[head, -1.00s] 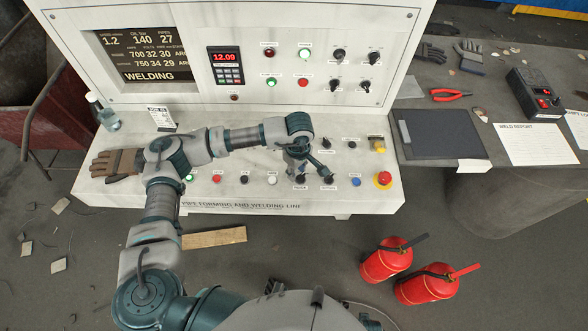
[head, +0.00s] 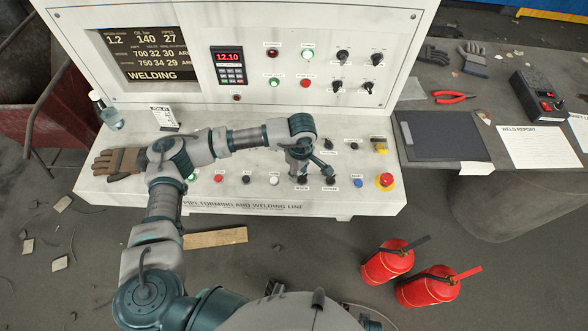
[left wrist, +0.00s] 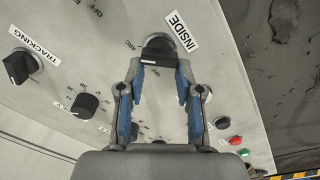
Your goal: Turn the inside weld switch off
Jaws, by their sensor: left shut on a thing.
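The inside weld switch (left wrist: 159,51) is a black rotary knob beside a white label reading INSIDE (left wrist: 181,32). Small OFF and ARC markings are printed around it. My left gripper (left wrist: 160,66) has its two blue-padded fingers on either side of the knob and is shut on it. In the head view my left gripper (head: 301,176) points down at the sloping front desk of the white console (head: 230,205), and it mostly covers the knob there. My right gripper is not in view.
A knob labelled TRACKING (left wrist: 20,67) and another black knob (left wrist: 85,104) are near. A blue button (head: 359,183) and a red emergency stop (head: 385,181) lie to the right. A brown glove (head: 118,162) lies at left. Two fire extinguishers (head: 385,264) stand in front.

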